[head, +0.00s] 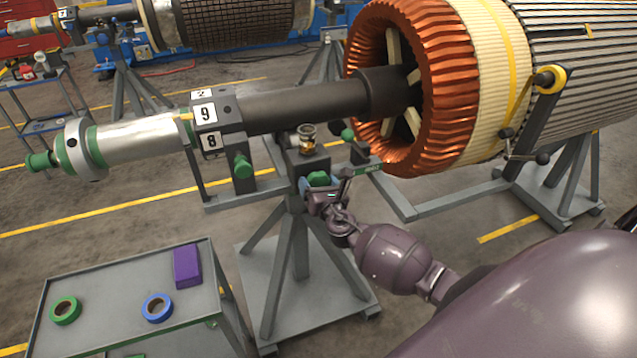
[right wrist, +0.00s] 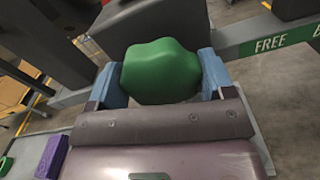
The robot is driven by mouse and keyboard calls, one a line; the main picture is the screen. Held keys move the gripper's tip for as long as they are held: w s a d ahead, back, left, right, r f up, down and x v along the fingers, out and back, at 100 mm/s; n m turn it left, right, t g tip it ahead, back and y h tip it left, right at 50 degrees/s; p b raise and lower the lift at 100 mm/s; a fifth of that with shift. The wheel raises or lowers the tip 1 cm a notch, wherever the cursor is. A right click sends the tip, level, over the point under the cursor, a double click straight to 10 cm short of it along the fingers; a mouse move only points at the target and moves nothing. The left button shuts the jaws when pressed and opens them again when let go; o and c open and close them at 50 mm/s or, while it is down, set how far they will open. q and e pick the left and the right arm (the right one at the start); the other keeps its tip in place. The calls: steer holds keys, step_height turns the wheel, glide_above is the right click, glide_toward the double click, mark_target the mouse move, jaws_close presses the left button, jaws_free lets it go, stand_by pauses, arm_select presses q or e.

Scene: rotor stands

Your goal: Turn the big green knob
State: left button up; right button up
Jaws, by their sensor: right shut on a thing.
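The big green knob (head: 318,179) sits on the front of the rotor stand's grey block, under the dark shaft. In the right wrist view the knob (right wrist: 161,72) fills the middle, with a faceted, rounded shape. My right gripper (right wrist: 161,82) has its blue fingers on the knob's left and right sides and is shut on it. In the head view my right gripper (head: 317,188) reaches the knob from the front, and hides part of it. My left gripper is not in view.
A green strip (right wrist: 270,44) reading "FREE" is right of the knob. Another green knob (head: 243,167) is further left. A grey cart (head: 115,290) with tape rolls and a purple box (head: 187,266) stands front left.

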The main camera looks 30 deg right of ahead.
stand_by(0.3)
steer(key=o, duration=0.9)
steer(key=shift+s, duration=0.15)
steer(key=v, duration=1)
steer(key=shift+s, duration=0.3)
